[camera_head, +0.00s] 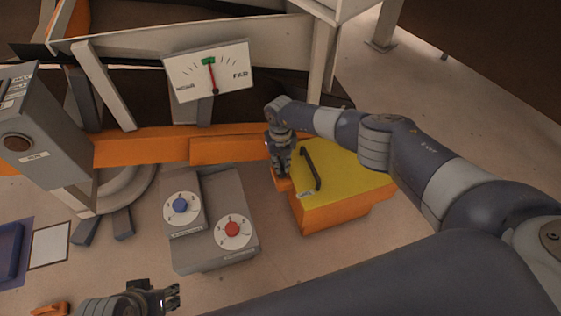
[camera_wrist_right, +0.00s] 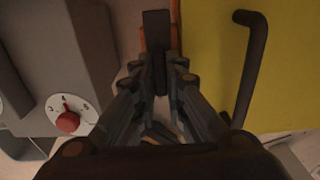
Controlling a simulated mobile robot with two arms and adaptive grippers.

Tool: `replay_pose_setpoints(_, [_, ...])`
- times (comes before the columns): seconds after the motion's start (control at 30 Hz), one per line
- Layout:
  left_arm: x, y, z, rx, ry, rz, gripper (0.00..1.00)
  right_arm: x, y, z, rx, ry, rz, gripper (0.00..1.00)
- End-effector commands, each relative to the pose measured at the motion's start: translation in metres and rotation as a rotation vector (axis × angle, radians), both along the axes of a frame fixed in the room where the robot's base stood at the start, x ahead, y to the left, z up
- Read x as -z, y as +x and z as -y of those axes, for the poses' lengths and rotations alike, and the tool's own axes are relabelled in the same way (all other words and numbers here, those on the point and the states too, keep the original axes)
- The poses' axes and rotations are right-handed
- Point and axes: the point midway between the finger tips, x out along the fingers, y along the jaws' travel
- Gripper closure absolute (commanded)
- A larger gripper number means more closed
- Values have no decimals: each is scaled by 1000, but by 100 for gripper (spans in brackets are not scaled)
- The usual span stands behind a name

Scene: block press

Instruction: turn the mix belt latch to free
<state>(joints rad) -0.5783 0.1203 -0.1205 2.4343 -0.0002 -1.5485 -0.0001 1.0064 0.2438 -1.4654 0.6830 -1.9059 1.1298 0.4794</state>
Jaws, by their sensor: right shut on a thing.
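My right gripper (camera_head: 282,168) points down at the left edge of the yellow-topped orange box. It is shut on a dark bar (camera_wrist_right: 156,35), which I take to be the mix belt latch. In the right wrist view the fingertips (camera_wrist_right: 163,82) close around the near end of this bar, beside a narrow orange piece. In the head view the gripper hides most of the latch, and I cannot read its position marks. My left gripper (camera_head: 172,297) is at the bottom edge, away from the latch, with its fingers apart and empty.
The yellow cover (camera_head: 345,170) has a black handle (camera_head: 311,168) close to the right of my gripper. A grey box with a blue dial (camera_head: 180,205) and a red dial (camera_head: 232,229) stands to the left. A NEAR/FAR gauge (camera_head: 210,72) is behind.

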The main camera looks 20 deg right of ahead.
Motion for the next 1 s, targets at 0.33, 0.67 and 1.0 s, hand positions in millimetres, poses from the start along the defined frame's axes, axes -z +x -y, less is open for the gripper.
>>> replay_pose_setpoints(0.33, [0,2,1,0,-1,3,60,-1,1,0,8,3,3,100])
replay_pose_setpoints(0.67, [-5,4,2,0,-5,14,60,0,1,0,5,1,1,68])
replay_pose_setpoints(1.0, [-3,3,2,1,-4,10,60,-18,1,1,3,2,3,68])
